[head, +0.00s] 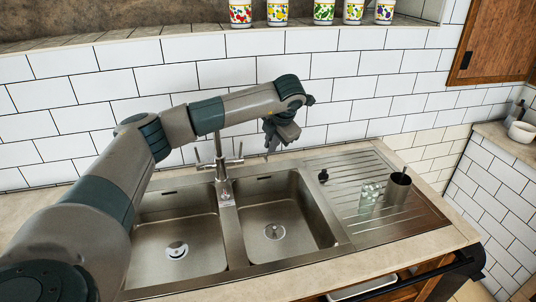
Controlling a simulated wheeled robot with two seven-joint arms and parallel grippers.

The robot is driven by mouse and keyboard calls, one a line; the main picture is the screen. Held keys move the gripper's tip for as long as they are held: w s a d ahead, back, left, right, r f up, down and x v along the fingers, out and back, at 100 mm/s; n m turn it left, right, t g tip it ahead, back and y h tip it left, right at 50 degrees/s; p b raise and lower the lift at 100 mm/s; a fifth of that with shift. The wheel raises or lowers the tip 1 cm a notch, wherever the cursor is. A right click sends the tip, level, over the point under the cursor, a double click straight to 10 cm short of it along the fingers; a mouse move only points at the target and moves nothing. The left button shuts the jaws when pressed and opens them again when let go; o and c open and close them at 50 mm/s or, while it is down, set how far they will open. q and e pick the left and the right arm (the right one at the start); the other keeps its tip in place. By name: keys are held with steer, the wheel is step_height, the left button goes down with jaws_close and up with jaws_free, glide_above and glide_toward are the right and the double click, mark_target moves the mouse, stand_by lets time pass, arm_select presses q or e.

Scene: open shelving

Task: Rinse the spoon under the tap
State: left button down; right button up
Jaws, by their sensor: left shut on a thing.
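My left gripper (272,146) hangs over the back of the right sink basin, to the right of the tap (222,170). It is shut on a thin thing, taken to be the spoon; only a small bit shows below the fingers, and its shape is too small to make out. The tap is a metal mixer standing between the two basins at the back; my left arm crosses in front of its upper part. Whether water runs cannot be seen clearly. The right basin (290,205) and the left basin (160,255) look empty. My right gripper is out of view.
On the ribbed drainboard (345,173) at right stand a dark cup (398,188) and a clear patterned glass (369,194). Several painted cups (240,13) line the ledge above the tiled wall. A wooden cabinet (497,40) hangs at upper right.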

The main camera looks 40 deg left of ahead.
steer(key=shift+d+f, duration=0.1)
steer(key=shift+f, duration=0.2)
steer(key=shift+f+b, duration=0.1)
steer(key=shift+b, duration=0.25)
stand_by(0.7)
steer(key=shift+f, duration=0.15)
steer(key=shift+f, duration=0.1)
stand_by(0.7)
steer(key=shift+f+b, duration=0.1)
steer(key=shift+b, duration=0.3)
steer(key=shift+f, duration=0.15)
stand_by(0.6)
